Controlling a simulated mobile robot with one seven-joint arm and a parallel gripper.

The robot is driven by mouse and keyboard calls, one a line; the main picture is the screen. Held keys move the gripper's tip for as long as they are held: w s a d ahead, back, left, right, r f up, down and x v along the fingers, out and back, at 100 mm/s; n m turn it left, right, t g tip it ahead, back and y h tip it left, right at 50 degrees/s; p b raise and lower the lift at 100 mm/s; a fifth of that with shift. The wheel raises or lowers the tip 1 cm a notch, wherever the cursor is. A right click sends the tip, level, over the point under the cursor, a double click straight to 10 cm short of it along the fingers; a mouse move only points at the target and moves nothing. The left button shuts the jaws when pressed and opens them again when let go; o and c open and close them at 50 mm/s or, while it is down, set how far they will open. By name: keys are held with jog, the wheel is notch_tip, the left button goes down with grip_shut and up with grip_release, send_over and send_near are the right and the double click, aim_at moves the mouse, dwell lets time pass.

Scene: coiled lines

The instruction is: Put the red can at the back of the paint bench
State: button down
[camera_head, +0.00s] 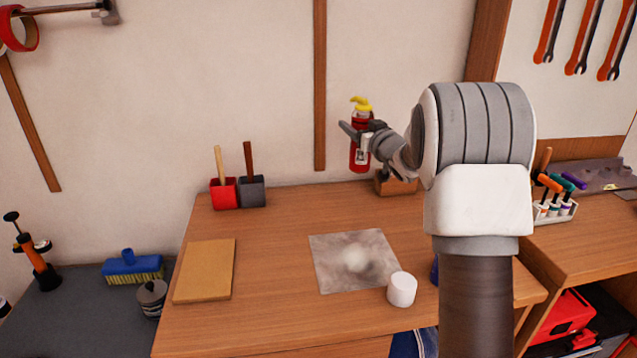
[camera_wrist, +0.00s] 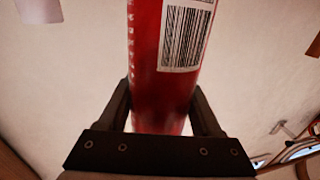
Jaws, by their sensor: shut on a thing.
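The red can (camera_head: 356,156) has a yellow top and a white label. My gripper (camera_head: 358,136) is shut on it and holds it upright, in front of the wall near the back of the wooden bench (camera_head: 275,222). I cannot tell from the head view how far its base is above the bench top. In the wrist view the red can (camera_wrist: 148,70), with a barcode label, stands between the two black fingers of my gripper (camera_wrist: 163,100).
Red and grey holders (camera_head: 224,194) with wooden handles stand at the back left. A wooden block (camera_head: 396,184) is at the back, right of the can. A tan board (camera_head: 205,270), a grey sheet (camera_head: 352,262) and a white cup (camera_head: 402,290) lie nearer. The bench's back middle looks clear.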

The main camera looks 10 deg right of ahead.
jog(key=w+a+f+b, duration=0.1)
jog(key=a+f, duration=0.1)
jog(key=a, duration=0.1)
jog(key=w+a+f, duration=0.2)
jog(key=a, duration=0.1)
jog(key=w+a+f+b, duration=0.1)
jog(key=w+a+f, duration=0.1)
jog(key=a, duration=0.1)
jog(key=shift+w+a+f+b, duration=0.25)
jog(key=shift+a+f+b, duration=0.05)
jog(key=shift+f+b, duration=0.6)
jog(key=shift+f, duration=1.35)
jog(key=shift+f, duration=0.2)
jog(key=shift+c, duration=0.3)
grip_release()
